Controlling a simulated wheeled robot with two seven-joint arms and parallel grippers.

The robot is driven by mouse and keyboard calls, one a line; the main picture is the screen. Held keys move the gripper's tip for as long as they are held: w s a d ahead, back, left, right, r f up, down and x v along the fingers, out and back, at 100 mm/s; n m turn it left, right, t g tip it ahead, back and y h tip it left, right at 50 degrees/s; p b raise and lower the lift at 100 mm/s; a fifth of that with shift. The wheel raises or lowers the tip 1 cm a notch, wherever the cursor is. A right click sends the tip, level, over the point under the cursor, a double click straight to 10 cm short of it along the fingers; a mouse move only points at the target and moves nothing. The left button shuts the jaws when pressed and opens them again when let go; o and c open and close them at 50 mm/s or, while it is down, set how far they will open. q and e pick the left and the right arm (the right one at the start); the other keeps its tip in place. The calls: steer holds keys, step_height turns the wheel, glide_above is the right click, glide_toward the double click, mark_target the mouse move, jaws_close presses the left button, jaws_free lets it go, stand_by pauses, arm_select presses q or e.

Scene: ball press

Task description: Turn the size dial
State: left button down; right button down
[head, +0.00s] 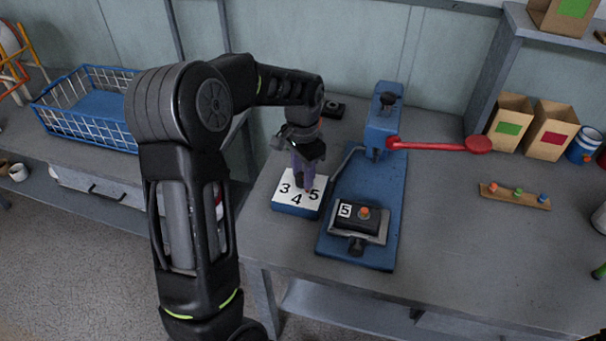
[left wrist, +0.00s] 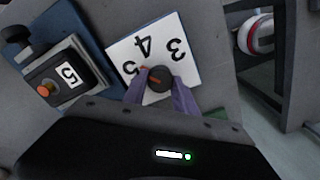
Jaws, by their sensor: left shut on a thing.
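The size dial is a dark round knob (left wrist: 160,86) with an orange pointer mark, set on a white plate (left wrist: 188,62) printed 3, 4 and 5. In the left wrist view the mark points toward the partly covered 5. In the head view the plate tops a blue box (head: 287,209), and the knob is mostly hidden by my gripper. My left gripper (head: 304,181) points down at the plate. Its purple fingers are shut on the knob, one on each side, also in the left wrist view (left wrist: 157,84). My right gripper is not in view.
The blue press (head: 392,190) stands right beside the dial box, with a red lever (head: 435,145) reaching right. A dark block marked 5 (head: 357,215) sits at its front. A wooden strip with coloured pegs (head: 515,196) and two cartons (head: 510,125) are further right.

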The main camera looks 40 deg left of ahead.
arm_select(q)
steer(key=n, duration=0.4)
steer(key=shift+n, duration=0.3)
stand_by(0.4)
steer(key=c, duration=1)
jaws_free()
step_height(320, 180, up, 8)
steer(key=shift+f+b, duration=0.1)
steer(key=shift+b, duration=0.3)
